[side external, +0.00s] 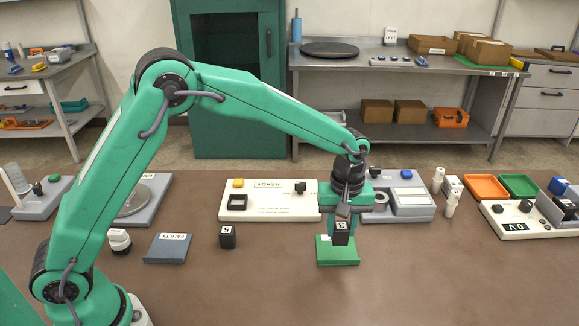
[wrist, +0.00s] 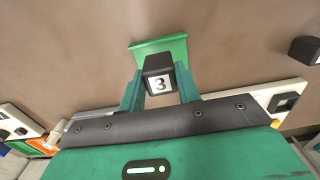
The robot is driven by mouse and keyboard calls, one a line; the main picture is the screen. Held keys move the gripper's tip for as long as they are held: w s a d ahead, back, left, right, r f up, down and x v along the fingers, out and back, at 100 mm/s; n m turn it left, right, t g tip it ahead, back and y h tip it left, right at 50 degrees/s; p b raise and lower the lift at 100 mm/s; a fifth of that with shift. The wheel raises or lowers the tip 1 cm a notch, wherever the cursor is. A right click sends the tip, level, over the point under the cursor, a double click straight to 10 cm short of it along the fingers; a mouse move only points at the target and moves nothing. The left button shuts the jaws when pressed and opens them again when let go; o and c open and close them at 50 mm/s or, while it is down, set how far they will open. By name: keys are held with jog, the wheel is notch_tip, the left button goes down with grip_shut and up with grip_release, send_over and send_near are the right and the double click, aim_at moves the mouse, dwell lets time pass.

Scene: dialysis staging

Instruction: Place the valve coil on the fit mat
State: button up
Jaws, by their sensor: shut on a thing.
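A black block with a white label reading 3, which I take as the valve coil (side external: 341,238), is between the fingers of my gripper (side external: 344,214). My gripper is shut on it. In the wrist view the coil (wrist: 158,74) shows its label between the two green fingers (wrist: 160,92). The green mat, apparently the fit mat (side external: 338,258), lies on the bench below the coil.
A second black block (side external: 227,237) with a label stands to the left. A blue-grey mat marked FAULTY (side external: 168,248) lies further left. A white panel (side external: 268,208) and a grey device (side external: 410,203) stand behind. The bench right of the green mat is clear.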

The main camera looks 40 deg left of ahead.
jog(key=shift+w+a+f, duration=0.65)
jog(key=shift+w+a, duration=0.1)
jog(key=shift+w, duration=0.1)
jog(key=shift+f, duration=2)
jog(key=shift+f, duration=0.15)
jog(key=o, duration=1)
jog(key=shift+o, duration=0.2)
notch_tip(320, 180, up, 12)
jog(key=shift+r, duration=0.2)
